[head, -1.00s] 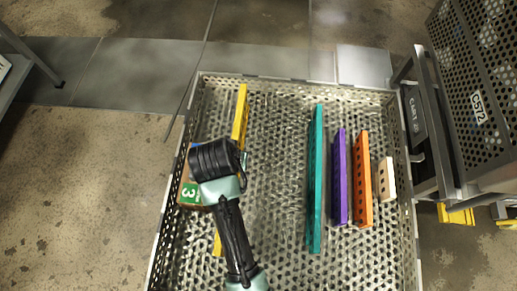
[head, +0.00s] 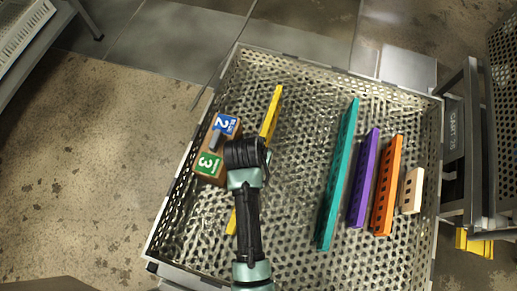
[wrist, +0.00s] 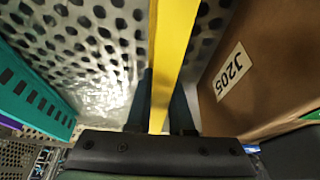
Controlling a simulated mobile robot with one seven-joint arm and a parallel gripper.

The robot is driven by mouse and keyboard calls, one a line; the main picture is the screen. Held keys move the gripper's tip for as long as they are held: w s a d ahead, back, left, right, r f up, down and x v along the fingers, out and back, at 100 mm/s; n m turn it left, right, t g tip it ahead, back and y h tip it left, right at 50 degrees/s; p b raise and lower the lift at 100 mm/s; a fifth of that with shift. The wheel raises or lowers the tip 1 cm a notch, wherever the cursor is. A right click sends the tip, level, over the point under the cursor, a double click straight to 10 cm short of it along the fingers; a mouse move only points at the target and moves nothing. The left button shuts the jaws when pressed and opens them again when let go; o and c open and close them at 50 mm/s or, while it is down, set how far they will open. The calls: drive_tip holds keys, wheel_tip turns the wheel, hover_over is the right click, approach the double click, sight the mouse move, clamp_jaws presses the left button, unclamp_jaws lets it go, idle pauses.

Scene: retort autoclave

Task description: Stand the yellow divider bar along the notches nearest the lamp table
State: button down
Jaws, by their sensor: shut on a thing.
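The long yellow divider bar (head: 271,115) runs lengthwise in the left part of the perforated metal tray (head: 430,190). My arm covers its middle in the head view. My gripper (wrist: 160,110) is shut on the bar, with a finger on each side; the bar also shows in the wrist view (wrist: 172,45). I cannot tell whether its lower edge touches the tray floor. The notches along the tray walls are too small to make out clearly. I cannot tell which table is the lamp table.
A brown block with labels 2 and 3 (head: 209,172) stands left of the bar, by the left wall. Teal (head: 338,175), purple (head: 363,180), orange (head: 387,185) and cream (head: 411,190) bars stand to the right. Tray floor between yellow and teal is clear. A cart (head: 465,150) is at right.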

drive_tip(key=c, duration=1.2)
unclamp_jaws()
drive_tip(key=shift+f, duration=0.15)
drive_tip(key=shift+c, duration=0.2)
drive_tip(key=o, duration=0.4)
drive_tip(key=shift+o, duration=0.2)
